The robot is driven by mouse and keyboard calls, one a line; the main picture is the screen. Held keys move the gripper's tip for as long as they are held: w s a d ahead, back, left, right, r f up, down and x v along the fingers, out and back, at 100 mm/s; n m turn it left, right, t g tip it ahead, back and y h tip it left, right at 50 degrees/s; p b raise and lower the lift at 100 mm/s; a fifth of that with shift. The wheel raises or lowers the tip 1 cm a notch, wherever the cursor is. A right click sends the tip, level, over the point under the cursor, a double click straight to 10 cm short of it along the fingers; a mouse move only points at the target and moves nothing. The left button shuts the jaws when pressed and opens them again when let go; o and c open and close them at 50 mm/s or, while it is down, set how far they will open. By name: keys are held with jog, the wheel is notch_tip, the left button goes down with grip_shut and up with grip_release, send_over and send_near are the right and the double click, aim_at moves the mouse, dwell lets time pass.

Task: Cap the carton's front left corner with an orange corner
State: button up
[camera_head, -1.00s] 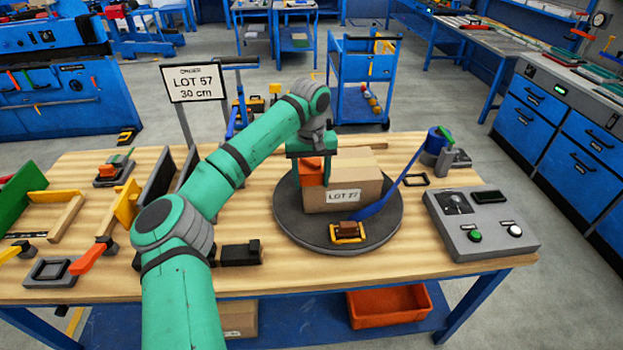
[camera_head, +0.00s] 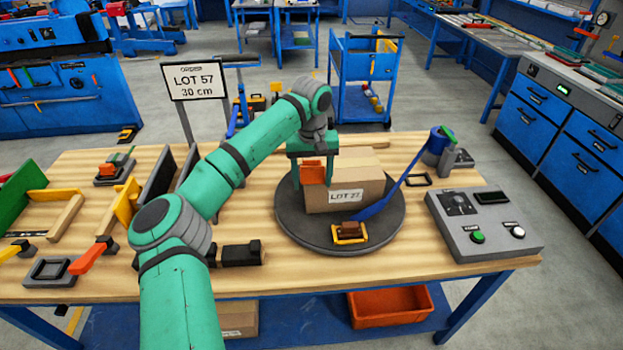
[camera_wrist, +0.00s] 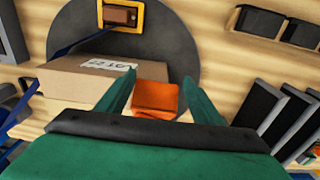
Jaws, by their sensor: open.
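The brown carton (camera_head: 365,190), labelled LOT 27, sits on a round dark turntable (camera_head: 290,222). An orange corner (camera_head: 313,173) is at the carton's front left upper edge. My gripper (camera_head: 313,168) is above it, pointing down. In the wrist view, the orange corner (camera_wrist: 155,97) lies between my two open, spread fingers (camera_wrist: 155,92), with space showing beside it. The carton (camera_wrist: 80,82) is just left of it there. My left finger hides where they meet, so I cannot tell how fully the corner sits on the carton.
A blue strap (camera_head: 395,185) runs from the carton's front to a blue roll (camera_head: 436,145) at right. A yellow-framed buckle (camera_head: 349,233) lies on the turntable's front. A control box (camera_head: 485,225) stands right. Holders and tools crowd the left bench.

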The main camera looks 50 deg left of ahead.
notch_tip(320, 180, up, 7)
jog(key=shift+s+r, duration=0.15)
jog(key=shift+r, duration=0.05)
dwell(0.4)
jog(key=shift+d, duration=0.1)
